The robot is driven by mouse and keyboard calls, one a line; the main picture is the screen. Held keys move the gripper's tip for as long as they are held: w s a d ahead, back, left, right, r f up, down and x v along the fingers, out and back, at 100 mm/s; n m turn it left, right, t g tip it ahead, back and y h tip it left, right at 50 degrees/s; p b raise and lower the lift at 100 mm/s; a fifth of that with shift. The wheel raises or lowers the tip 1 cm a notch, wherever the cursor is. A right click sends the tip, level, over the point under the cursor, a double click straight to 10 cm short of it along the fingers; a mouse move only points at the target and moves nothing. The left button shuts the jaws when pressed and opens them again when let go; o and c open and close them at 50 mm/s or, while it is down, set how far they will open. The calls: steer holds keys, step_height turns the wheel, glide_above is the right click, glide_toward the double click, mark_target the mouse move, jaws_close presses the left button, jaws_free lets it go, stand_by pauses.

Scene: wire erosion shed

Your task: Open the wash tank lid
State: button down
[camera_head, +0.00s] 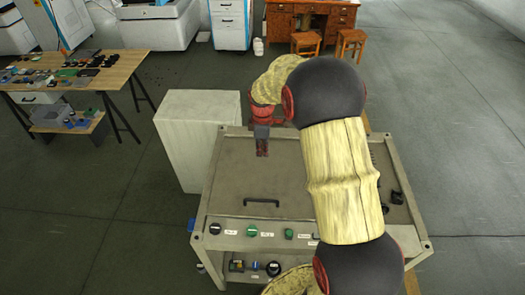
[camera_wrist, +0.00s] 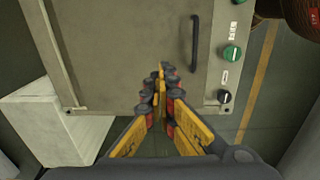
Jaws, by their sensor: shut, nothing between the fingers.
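The wash tank lid (camera_head: 232,172) is a flat grey-brown panel on top of the tank cabinet. It lies flat, down on the tank. A dark bar handle (camera_head: 261,201) sits near its front edge. My gripper (camera_head: 262,150) is over the back part of the lid, behind the handle, pointing down. In the wrist view the lid (camera_wrist: 115,45) fills the top left, and the handle (camera_wrist: 195,43) is up and to the right of my gripper (camera_wrist: 163,75). The fingers are together and empty, apart from the handle. My arm hides the lid's right part in the head view.
A pale block (camera_head: 185,145) stands left of the tank. A wooden table (camera_head: 120,72) with small parts is at the far left.

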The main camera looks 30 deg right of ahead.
steer(key=c, duration=2.3)
jaws_free()
steer(key=o, duration=0.3)
steer(key=shift+o, duration=0.8)
step_height(320, 180, up, 12)
steer(key=shift+s, duration=0.15)
steer(key=shift+a+f, duration=0.1)
